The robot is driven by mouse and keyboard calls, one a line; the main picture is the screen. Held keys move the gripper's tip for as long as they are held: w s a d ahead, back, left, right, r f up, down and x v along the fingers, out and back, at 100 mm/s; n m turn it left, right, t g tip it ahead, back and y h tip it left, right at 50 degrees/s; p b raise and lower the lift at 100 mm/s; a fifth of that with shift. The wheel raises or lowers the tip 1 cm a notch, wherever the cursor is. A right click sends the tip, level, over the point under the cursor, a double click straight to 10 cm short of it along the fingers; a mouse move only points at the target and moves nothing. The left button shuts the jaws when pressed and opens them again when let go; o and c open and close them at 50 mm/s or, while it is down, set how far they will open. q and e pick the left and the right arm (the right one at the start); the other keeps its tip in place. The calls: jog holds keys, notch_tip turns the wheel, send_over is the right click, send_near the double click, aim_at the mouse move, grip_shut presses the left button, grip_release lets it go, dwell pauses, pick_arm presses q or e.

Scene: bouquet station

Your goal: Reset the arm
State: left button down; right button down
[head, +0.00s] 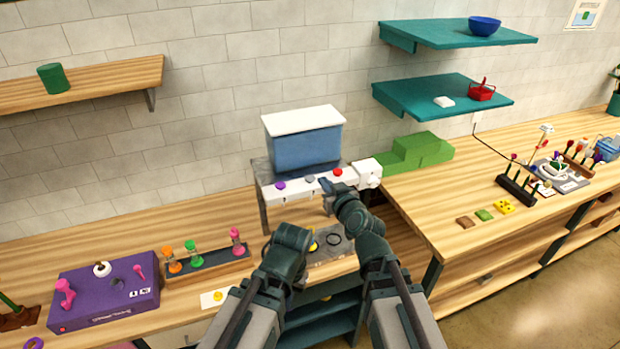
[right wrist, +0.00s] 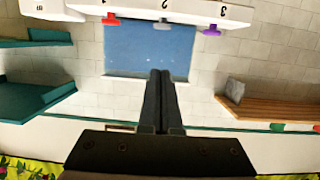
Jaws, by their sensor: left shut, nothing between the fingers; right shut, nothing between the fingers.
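My right gripper (head: 326,187) is at the front of the white panel with coloured knobs (head: 308,187), close to the grey knob; I cannot tell whether it touches. In the right wrist view its two dark fingers (right wrist: 161,73) are pressed together with nothing between them, pointing toward the blue box (right wrist: 150,50). My left gripper (head: 290,290) is lower, under its bent wrist, over the front of the workbench. It is shut, and its fingertips are mostly hidden by my own arm.
The white-lidded blue box (head: 305,148) stands behind the panel. A purple box (head: 108,290) and a rack of coloured handles (head: 207,262) lie left. Green steps (head: 416,153) and a wooden counter (head: 460,240) are right. Teal shelves (head: 440,97) hang above.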

jog(key=shift+f, duration=0.1)
jog(key=s+d+f+g, duration=0.3)
jog(key=s+f+g, duration=0.3)
jog(key=f, duration=0.4)
jog(key=s+d+f+m+g+h, duration=0.45)
jog(key=s+d+f+g, duration=0.25)
jog(key=s+d, duration=0.4)
jog(key=s+a+f+n+h+b, duration=0.1)
jog(key=s+a+f+n+b, duration=0.1)
jog(key=a+f+b, duration=0.4)
jog(key=s+a+f+n+g+h+b, duration=0.1)
jog(key=s+a+f+n+b, duration=0.1)
jog(key=s+a+f+b, duration=0.3)
notch_tip(320, 180, down, 5)
jog(key=b, duration=0.5)
jog(key=shift+s+a+g, duration=0.15)
jog(key=shift+a+g, duration=0.15)
jog(key=shift+a, duration=0.1)
jog(key=shift+r, duration=0.1)
